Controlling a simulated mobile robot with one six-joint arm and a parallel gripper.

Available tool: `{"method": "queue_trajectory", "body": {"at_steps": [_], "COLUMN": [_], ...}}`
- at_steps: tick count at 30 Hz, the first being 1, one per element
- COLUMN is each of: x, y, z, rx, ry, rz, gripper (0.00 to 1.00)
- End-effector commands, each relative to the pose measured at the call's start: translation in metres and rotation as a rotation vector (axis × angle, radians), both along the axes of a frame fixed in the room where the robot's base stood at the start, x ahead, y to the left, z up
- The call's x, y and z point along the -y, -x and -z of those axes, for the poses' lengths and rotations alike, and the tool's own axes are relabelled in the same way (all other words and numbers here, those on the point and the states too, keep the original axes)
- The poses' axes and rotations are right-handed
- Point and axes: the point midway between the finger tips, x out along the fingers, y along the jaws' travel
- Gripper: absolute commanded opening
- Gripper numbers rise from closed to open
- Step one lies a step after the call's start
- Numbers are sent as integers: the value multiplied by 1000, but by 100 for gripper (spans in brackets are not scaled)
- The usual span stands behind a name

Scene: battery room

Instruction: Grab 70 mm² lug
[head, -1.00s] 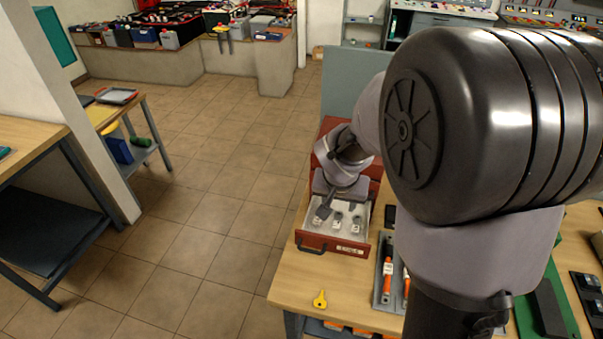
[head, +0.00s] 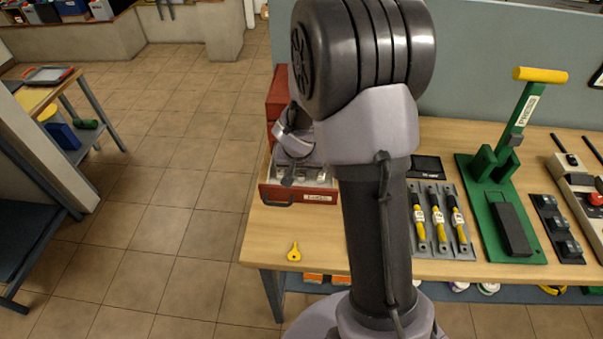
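A red drawer (head: 318,196) with a label and a dark handle stands open at the left end of the workbench. Small grey pieces (head: 320,177), apparently lugs, lie in its pale interior. Their sizes cannot be read, so I cannot tell which is the 70 mm² one. My gripper (head: 288,180) points down over the left part of the open drawer. It is small and dark here, and my arm hides part of the drawer. I cannot tell whether the fingers are apart or hold anything.
A yellow key-shaped item (head: 294,252) lies at the bench's front left. Right of my arm are a grey tray (head: 411,188) of yellow-handled tools, a green press (head: 524,130) and black blocks (head: 556,222). Tiled floor (head: 175,195) lies open to the left.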

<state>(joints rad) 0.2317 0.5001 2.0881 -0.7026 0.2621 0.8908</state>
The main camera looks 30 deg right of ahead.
Motion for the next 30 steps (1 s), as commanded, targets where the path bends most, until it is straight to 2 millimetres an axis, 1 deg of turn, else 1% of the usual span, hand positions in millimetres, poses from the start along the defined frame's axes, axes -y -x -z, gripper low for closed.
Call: {"method": "queue_trajectory", "body": {"at_steps": [1,3,4,12,14,16,17,20,24,30], "x": [0,0,0,0,0,0,0,0,0,0], "y": [0,0,0,0,0,0,0,-1,-1,-1], "z": [0,0,0,0,-3,-10,-14,-38,-83,-135], "rx": [0,0,0,0,1,1,2,3,5,4], "ry": [0,0,0,0,1,1,1,1,1,1], "rz": [0,0,0,0,0,-1,0,1,1,1], "gripper": [15,1,0,0,0,0,0,0,0,0]}}
